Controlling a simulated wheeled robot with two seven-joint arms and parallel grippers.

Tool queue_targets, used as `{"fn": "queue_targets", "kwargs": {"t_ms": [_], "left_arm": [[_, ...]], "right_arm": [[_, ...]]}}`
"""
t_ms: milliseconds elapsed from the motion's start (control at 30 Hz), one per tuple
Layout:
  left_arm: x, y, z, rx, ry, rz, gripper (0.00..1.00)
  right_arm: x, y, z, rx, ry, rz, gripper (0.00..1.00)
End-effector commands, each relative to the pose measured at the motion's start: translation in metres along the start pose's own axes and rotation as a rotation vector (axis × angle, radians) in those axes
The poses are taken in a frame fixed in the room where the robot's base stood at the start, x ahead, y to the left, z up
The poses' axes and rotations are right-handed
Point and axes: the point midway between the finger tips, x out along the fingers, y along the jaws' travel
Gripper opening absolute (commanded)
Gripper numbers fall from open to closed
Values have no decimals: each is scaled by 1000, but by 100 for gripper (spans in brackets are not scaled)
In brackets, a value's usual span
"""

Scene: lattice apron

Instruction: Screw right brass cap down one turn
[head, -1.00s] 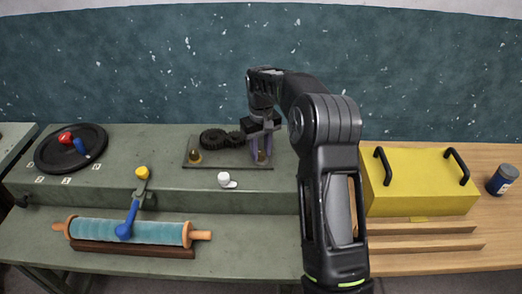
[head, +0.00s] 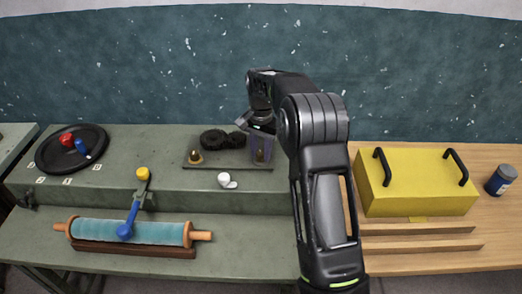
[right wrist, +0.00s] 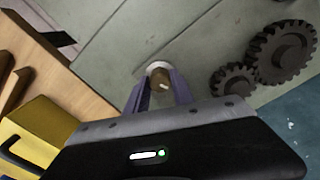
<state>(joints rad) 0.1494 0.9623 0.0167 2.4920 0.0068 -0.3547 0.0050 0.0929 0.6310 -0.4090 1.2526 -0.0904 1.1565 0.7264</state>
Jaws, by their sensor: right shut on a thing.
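The right brass cap (head: 260,156) stands at the right end of a dark base plate (head: 225,167). My right gripper (head: 260,150) reaches down over it, and its two purple-grey fingers are shut on the cap from both sides. In the right wrist view the brass cap (right wrist: 160,82) shows between the fingertips, over a pale round collar. The left brass cap (head: 195,157) stands at the plate's left end. My left gripper is in neither view.
Two dark gears (head: 222,139) sit between the caps, towards the back. A small white knob (head: 225,180) lies in front of the plate. A yellow box (head: 415,182) with black handles stands to the right, and a blue roller (head: 130,231) lies at front left.

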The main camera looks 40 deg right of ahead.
Motion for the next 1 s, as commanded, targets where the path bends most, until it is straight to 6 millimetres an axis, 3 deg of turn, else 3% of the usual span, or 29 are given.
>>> {"fn": "queue_targets", "kwargs": {"t_ms": [1000], "left_arm": [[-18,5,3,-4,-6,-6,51]], "right_arm": [[-2,-1,0,963,2,-2,0]]}}
